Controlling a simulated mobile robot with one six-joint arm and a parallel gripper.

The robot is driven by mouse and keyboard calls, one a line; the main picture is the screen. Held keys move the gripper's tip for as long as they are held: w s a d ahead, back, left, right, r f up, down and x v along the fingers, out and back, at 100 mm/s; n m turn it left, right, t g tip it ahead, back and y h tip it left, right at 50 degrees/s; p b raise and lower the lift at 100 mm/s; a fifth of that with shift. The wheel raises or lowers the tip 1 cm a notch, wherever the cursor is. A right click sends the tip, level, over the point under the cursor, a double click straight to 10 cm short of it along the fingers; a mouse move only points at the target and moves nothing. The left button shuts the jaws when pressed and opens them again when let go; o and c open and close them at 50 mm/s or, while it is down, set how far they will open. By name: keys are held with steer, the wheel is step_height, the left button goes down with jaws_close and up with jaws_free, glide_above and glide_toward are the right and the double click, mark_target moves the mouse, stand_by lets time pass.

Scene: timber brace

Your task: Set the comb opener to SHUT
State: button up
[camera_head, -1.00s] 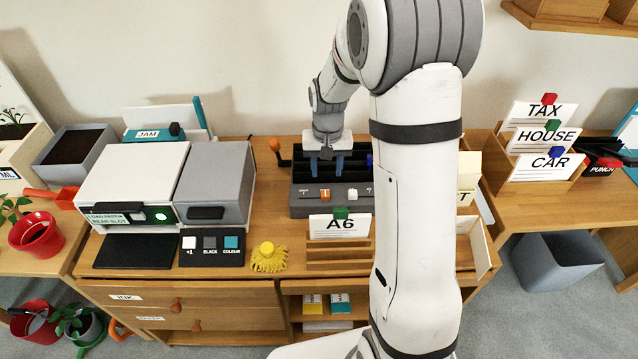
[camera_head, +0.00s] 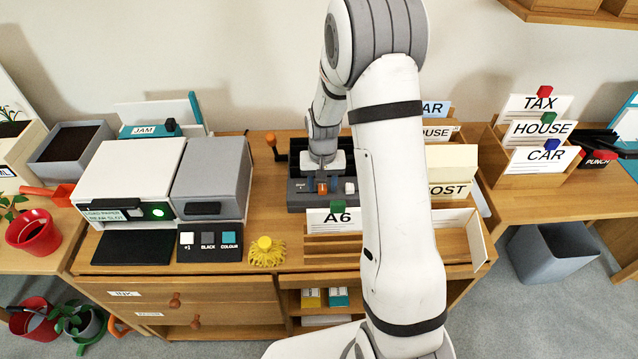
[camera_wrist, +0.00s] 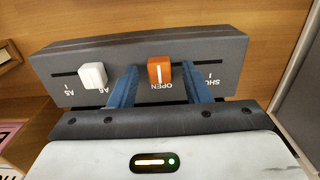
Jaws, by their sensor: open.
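The comb opener (camera_head: 335,203) is a dark grey machine on the desk, and its front panel fills the top of the wrist view (camera_wrist: 225,60). Its orange slider (camera_wrist: 160,70) stands at the OPEN label, and it also shows in the head view (camera_head: 321,188). The SHUT label lies to the right of the slider in the wrist view, partly hidden by a finger. My gripper (camera_wrist: 159,80) is open. Its two blue fingers stand on either side of the orange slider with a visible gap on each side. A white slider (camera_wrist: 93,75) sits in a second slot near A6.
An orange-knobbed lever (camera_head: 271,140) rises at the machine's left. The A6 rack (camera_head: 318,245) stands just in front of it. A white and grey printer (camera_head: 130,180) stands to the left, and card holders are to the right.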

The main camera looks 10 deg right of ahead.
jaws_close()
stand_by(0.4)
